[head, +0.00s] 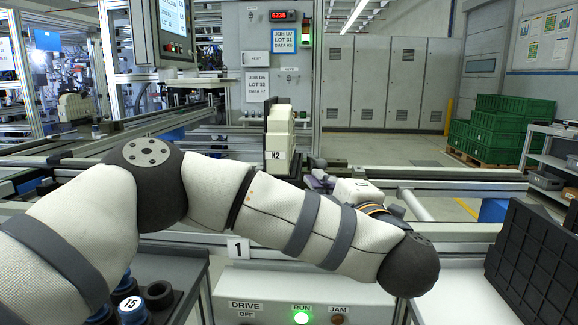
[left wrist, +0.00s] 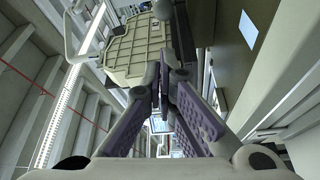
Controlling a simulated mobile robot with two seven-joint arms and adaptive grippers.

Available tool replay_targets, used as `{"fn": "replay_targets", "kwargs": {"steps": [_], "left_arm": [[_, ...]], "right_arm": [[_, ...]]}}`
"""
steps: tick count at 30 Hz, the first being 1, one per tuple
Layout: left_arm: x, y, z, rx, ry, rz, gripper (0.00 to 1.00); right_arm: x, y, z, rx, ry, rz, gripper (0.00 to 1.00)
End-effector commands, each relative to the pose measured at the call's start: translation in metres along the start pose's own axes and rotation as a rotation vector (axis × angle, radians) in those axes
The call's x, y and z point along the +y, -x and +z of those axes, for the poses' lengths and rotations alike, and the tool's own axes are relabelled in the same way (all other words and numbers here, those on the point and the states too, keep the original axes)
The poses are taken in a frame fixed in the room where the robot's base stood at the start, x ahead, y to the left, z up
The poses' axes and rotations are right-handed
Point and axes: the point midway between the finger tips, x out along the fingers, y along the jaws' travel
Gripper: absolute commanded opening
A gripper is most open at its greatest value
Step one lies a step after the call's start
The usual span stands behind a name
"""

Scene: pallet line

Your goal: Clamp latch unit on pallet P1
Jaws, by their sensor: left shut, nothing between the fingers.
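No P1 label is readable. My right gripper is out of view.
Conveyor rails (head: 440,174) run across behind my arm. A panel with a green RUN lamp (head: 301,317) is below. A black ribbed tray (head: 535,262) stands at right, and dark-and-blue cylindrical parts (head: 132,308) at lower left. Green crates (head: 497,128) are far behind.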

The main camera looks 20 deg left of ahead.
Motion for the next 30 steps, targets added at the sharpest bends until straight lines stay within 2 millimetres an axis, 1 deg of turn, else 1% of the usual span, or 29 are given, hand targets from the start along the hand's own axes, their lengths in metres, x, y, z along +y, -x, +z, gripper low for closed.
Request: {"fn": "replay_targets", "kwargs": {"steps": [1, 6, 9, 12, 15, 18, 30], "left_arm": [[0.000, -0.010, -0.002, 0.006, 0.001, -0.001, 0.00], [-0.001, -0.047, -0.002, 0.006, 0.001, -0.002, 0.00], [-0.001, -0.065, -0.002, 0.005, 0.001, -0.001, 0.00], [-0.001, -0.078, -0.002, 0.005, 0.002, -0.002, 0.00], [0.000, -0.085, -0.002, 0.004, 0.002, 0.000, 0.00], [0.000, -0.087, -0.001, 0.002, 0.002, 0.000, 0.00], [0.000, -0.088, -0.001, -0.001, 0.003, 0.001, 0.00]], "right_arm": [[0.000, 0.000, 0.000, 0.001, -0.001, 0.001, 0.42], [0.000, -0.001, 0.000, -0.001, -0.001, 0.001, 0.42], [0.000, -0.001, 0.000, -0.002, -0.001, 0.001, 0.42], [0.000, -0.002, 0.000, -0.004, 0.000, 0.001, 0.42], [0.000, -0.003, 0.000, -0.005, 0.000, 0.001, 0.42], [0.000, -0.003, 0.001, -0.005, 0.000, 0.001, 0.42], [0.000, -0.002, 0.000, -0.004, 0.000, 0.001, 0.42]]}}
